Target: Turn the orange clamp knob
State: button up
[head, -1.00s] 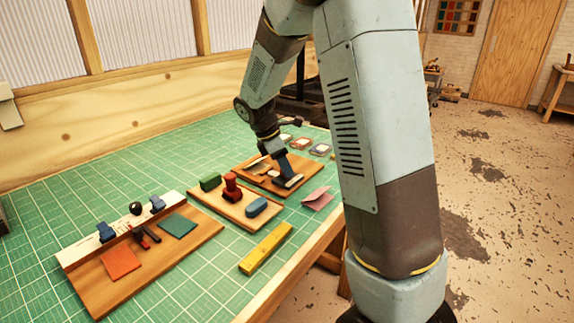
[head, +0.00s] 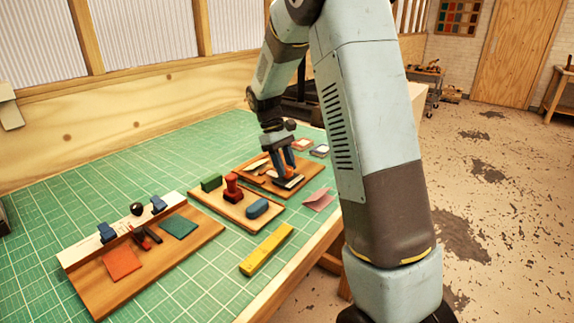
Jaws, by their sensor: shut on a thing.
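My gripper (head: 284,176) points down over the wooden board (head: 246,170) at the back right of the green mat. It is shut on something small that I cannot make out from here. A dark, flat piece with a pale strip (head: 290,182) lies at the fingertips on that board. I cannot pick out an orange clamp knob; the fingers and the distance hide detail there.
A nearer board (head: 222,207) holds a red knobbed piece (head: 232,187), a green block (head: 211,183) and a blue block (head: 257,208). A yellow bar (head: 266,248) and a pink folded card (head: 319,199) lie near the table edge. At left, a board (head: 178,258) carries an orange square (head: 122,262) and a teal square (head: 179,227).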

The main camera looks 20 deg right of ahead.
jog(key=m+y, duration=0.1)
jog(key=m, duration=0.1)
jog(key=m+y, duration=0.1)
jog(key=m, duration=0.2)
jog(key=shift+w+d+m+g, duration=0.15)
jog(key=shift+d+m+g, duration=0.05)
jog(key=shift+m+g, duration=0.1)
jog(key=shift+m+y, duration=0.8)
jog(key=shift+m, duration=1.1)
jog(key=shift+f, duration=0.1)
jog(key=o, duration=1.1)
jog(key=shift+c, duration=0.2)
